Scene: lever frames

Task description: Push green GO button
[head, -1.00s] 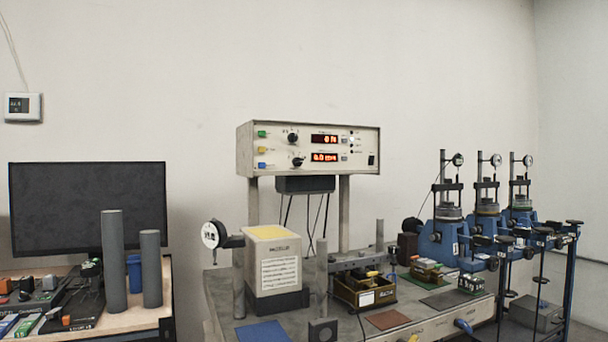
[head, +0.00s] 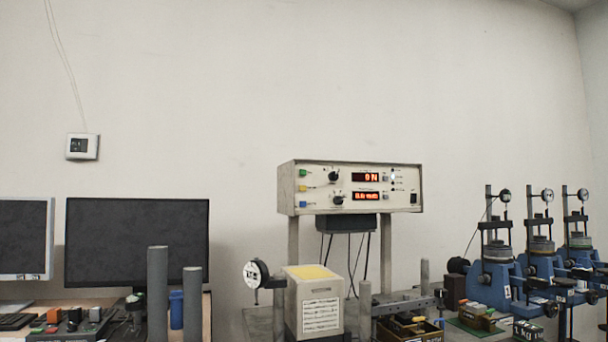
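The control box (head: 350,187) is a beige panel raised on two posts, right of the picture's middle in the head view. The green button (head: 303,173) is at the upper left of its face. A yellow button (head: 303,188) and a blue button (head: 303,204) are below it. The button's lettering is too small to read. Two red displays are lit on the panel; the upper one (head: 367,177) seems to read "0 N". Neither of my grippers is in view.
Below the panel stand a dial gauge (head: 256,274), a white box with a yellow top (head: 314,305) and grey posts. A dark monitor (head: 137,242) is at left. Blue test presses (head: 500,270) stand at right. The space before the panel face looks clear.

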